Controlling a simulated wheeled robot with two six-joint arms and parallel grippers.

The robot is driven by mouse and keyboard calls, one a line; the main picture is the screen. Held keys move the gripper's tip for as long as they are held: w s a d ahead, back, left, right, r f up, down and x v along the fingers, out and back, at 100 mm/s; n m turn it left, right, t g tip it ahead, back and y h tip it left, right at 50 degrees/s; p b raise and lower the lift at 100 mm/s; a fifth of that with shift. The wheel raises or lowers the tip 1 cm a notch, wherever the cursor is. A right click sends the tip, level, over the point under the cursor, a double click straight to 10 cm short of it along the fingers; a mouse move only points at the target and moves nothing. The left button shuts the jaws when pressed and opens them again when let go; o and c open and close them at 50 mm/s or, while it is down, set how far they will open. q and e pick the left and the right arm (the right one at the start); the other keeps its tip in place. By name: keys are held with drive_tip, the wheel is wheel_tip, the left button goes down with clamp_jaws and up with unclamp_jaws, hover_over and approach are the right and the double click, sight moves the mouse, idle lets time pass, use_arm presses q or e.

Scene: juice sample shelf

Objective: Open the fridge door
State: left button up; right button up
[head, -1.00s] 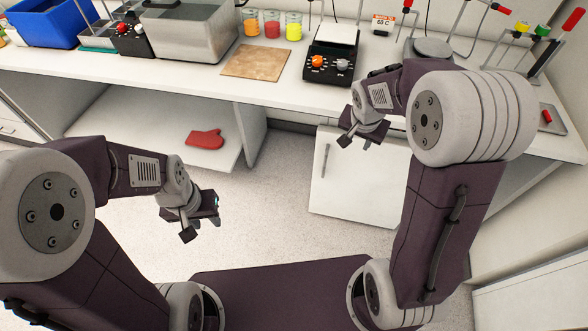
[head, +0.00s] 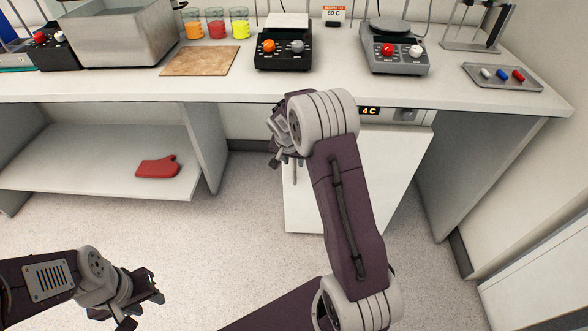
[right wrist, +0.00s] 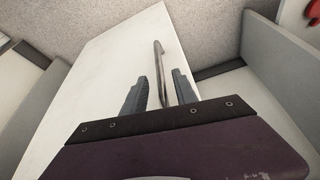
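The fridge (head: 381,165) is a white unit under the bench, with a "4 C" display (head: 370,111) on its top strip. Its door looks shut. The slim metal handle (right wrist: 159,60) runs along the door's left side and is partly hidden by my right gripper in the head view. My right gripper (head: 287,160) is at the door's upper left; in the right wrist view its two fingers (right wrist: 160,88) are apart, with the handle showing between them. I cannot tell whether they touch it. My left gripper (head: 143,308) is empty, low at the left over the floor, and appears open.
Above is the bench (head: 215,88) with a hotplate (head: 395,60), a black scale-like device (head: 283,45), a tray (head: 503,80) and beakers (head: 216,24). A red mitt (head: 157,166) lies on the lower shelf (head: 70,165). The floor (head: 225,230) before the fridge is clear.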

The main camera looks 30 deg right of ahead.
sight(294, 164)
drive_tip(key=b+x, duration=0.1)
drive_tip(key=x, duration=0.4)
drive_tip(key=shift+f, duration=0.15)
clamp_jaws()
idle(1.2)
